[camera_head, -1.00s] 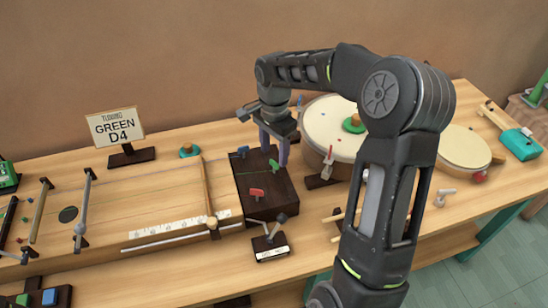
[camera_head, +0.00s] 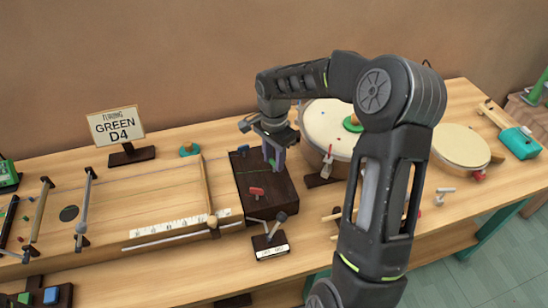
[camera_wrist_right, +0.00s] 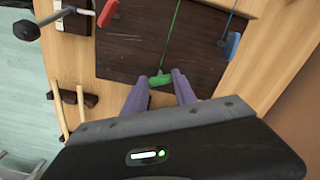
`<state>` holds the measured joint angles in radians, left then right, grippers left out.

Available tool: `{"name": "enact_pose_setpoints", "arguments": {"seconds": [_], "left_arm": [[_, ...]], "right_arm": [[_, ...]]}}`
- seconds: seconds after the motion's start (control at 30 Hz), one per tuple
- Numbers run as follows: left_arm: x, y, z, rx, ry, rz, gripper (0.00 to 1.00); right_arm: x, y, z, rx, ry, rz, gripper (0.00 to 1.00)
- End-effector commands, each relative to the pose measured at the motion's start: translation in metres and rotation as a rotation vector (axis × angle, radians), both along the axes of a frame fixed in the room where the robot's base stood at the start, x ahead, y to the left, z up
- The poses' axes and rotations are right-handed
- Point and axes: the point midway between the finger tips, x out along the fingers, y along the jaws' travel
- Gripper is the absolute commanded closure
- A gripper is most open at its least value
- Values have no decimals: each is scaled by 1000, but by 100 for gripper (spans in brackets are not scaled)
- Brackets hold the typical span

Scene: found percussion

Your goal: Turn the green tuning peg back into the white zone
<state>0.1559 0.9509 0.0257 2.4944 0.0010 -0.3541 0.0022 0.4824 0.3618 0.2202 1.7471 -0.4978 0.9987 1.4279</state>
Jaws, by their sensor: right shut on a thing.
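The green tuning peg (camera_wrist_right: 154,81) is on the dark wooden peg block (camera_head: 250,208), with a green string running from it in the right wrist view. My right gripper (camera_head: 273,162) points down over the block. Its two purple fingers are shut on the green peg, one on each side, in the right wrist view (camera_wrist_right: 158,86). In the head view the fingers hide most of the peg. I cannot make out a white zone around the peg. A sign reading "TUNING GREEN D4" (camera_head: 116,124) stands at the back left. My left gripper is not in view.
A blue peg (camera_head: 243,149) and a red peg (camera_head: 257,192) stand on the same block, close to the gripper. A drum (camera_head: 322,128) is just right of it. A small labelled stand (camera_head: 270,243) with a lever is in front. The stringed board (camera_head: 150,205) lies left.

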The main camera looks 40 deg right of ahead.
Motion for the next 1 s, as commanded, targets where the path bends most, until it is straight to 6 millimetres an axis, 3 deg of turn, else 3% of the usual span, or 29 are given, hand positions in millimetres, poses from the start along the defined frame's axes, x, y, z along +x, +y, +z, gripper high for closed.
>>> {"name": "enact_pose_setpoints", "arguments": {"seconds": [0.23, 0.67, 1.0], "left_arm": [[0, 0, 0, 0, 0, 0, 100], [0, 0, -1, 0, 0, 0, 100], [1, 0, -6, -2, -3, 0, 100]], "right_arm": [[0, 0, 0, 0, 0, 0, 100], [0, 0, 0, 0, 0, 31, 100], [0, 0, 0, -1, -1, 204, 100]]}}
